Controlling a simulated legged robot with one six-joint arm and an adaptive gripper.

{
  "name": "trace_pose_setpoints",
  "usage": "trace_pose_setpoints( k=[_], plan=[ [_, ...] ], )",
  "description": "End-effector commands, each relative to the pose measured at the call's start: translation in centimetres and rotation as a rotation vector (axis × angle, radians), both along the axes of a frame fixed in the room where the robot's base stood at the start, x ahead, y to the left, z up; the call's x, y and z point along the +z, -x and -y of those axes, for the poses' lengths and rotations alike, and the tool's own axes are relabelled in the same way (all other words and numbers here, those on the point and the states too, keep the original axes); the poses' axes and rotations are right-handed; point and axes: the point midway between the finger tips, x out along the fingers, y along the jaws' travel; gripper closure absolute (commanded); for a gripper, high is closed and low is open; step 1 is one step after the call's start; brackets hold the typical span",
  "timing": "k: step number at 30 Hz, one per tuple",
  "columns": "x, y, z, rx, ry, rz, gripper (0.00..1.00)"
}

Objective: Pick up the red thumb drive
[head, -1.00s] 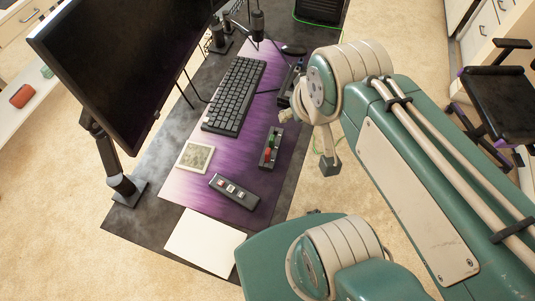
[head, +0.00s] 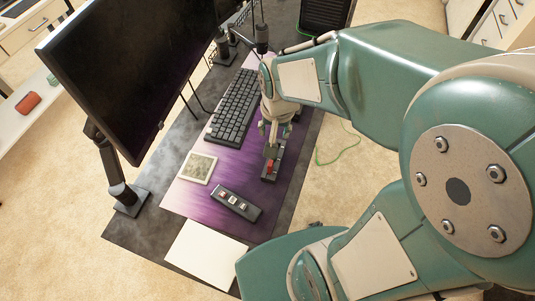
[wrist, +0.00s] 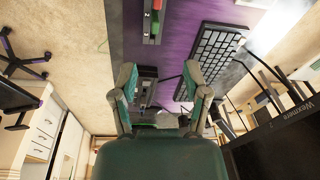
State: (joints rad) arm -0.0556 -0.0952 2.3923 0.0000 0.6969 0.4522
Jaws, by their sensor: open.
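The red thumb drive (head: 270,166) sits in a small dark tray (head: 264,179) on the purple desk mat, right of the keyboard. In the wrist view, a small red piece (wrist: 156,4) shows at the top edge, in the tray with a green piece (wrist: 154,27). My gripper (head: 273,129) is open and points down over the mat, just beyond the drive in the head view. In the wrist view, its fingers (wrist: 160,76) are spread apart with nothing held between them. My gripper partly hides the far end of the tray.
A black keyboard (head: 232,108) lies left of my gripper. A dark button box (head: 236,202) and a square pale-framed pad (head: 198,168) lie nearer. A large monitor (head: 110,75) stands left. Another dark device (wrist: 146,86) lies between the fingers in the wrist view.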

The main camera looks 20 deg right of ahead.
Motion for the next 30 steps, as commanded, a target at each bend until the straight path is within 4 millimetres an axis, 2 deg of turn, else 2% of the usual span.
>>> trace_pose_setpoints(
  k=[3, 9, 17, 24, 30],
  plan=[
    [-2.9, -0.7, -0.3, -0.057, -0.004, -0.06, 0.4],
    [-6.8, -1.4, -0.8, -0.14, -0.005, -0.128, 0.4],
    [-8.9, -1.5, -0.9, -0.171, -0.003, -0.151, 0.4],
    [-12.6, -1.4, -0.9, -0.17, -0.004, -0.152, 0.4],
    [-14.0, -1.3, -0.8, -0.17, -0.004, -0.15, 0.4]
  ],
)
